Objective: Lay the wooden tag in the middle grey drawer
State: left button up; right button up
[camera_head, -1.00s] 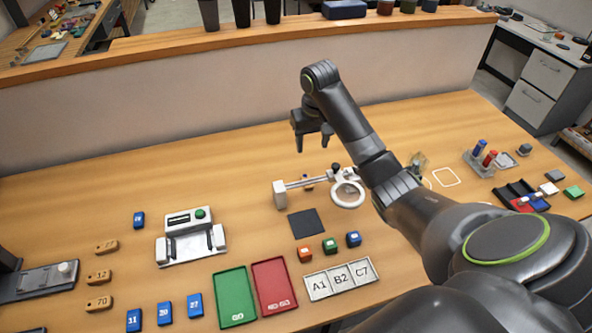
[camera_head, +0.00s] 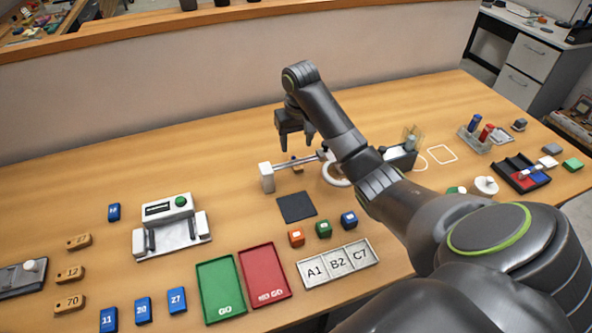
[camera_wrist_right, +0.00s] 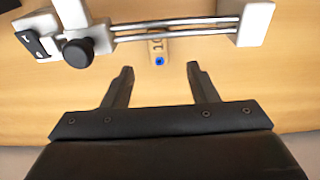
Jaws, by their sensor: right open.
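A small wooden tag (camera_wrist_right: 157,48) with a blue spot lies by the rails of a magnifier stand in the wrist view, partly covered by them. In the head view the tag (camera_head: 297,166) shows as a small tan piece at the rail. My right gripper (camera_head: 298,147) is open and empty, just above and behind the rail; its fingertips (camera_wrist_right: 160,68) point towards the tag, apart from it. A pale grey cabinet with drawers (camera_head: 518,87) stands at the upper right, drawers shut; I cannot tell which is the middle one. My left gripper is not in view.
The magnifier stand (camera_head: 267,177) lies close to the fingers. Wooden numbered tags (camera_head: 70,274), blue blocks (camera_head: 143,310), a green tray (camera_head: 220,285), a red tray (camera_head: 264,275) and a white device (camera_head: 171,227) stand at the left. Table behind the stand is clear.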

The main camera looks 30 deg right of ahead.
aim_at(296, 158)
jog(key=shift+w+d+f+p, duration=0.1)
jog(key=shift+w+f+p, duration=0.1)
jog(key=shift+f, duration=1.1)
jog(key=shift+w+d+f+p, duration=0.15)
jog(key=shift+f+p, duration=0.1)
jog(key=shift+f, duration=1.05)
jog(key=shift+w+f+p, duration=0.2)
jog(key=shift+f, duration=1.1)
jog(key=c, duration=1)
